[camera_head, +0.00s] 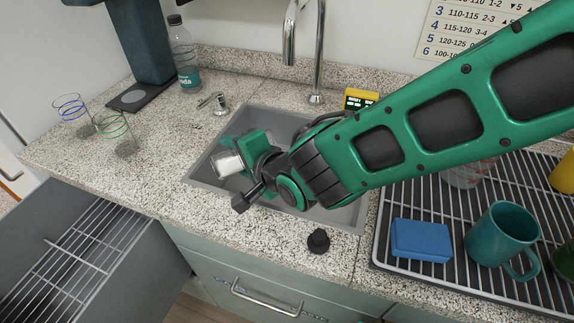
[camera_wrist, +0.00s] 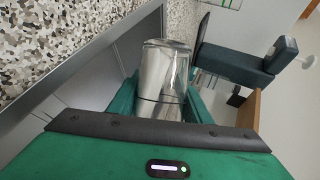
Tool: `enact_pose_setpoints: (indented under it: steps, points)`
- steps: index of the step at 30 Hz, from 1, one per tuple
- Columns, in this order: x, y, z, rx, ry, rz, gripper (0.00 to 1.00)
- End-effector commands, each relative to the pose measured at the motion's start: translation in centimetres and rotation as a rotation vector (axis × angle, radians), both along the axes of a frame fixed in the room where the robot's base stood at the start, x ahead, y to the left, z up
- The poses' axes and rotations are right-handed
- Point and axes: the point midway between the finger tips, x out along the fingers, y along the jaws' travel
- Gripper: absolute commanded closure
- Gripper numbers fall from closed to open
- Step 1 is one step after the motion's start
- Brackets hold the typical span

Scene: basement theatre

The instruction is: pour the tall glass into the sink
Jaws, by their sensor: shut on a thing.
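The sink (camera_head: 205,172) is a grey basin set in the speckled counter. My gripper (camera_head: 243,160) is over the sink's left part and is shut on a clear glass (camera_head: 228,164). The glass lies tipped well over, its free end towards the left of the head view. In the wrist view the glass (camera_wrist: 163,70) stands out between the two green fingers of my gripper (camera_wrist: 160,105), with a dark line around it. I cannot tell whether any liquid is in it or leaving it. My arm hides part of the basin.
A metal faucet (camera_head: 318,55) stands behind the sink. Two thin glasses, one blue-ringed (camera_head: 72,106), one green-ringed (camera_head: 114,130), and a bottle (camera_head: 185,58) stand left. A black stopper (camera_head: 318,241) is in front. The drying rack (camera_head: 385,255) at right holds a blue sponge (camera_head: 421,240) and teal mug (camera_head: 500,236).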

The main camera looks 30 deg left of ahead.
Motion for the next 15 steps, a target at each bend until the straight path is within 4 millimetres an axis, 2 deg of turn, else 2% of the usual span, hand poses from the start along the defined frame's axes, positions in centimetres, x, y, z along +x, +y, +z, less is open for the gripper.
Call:
enact_pose_setpoints:
  steps: [15]
  points:
    - [0.24,-0.20,0.00,0.057,0.060,0.000,0.87]
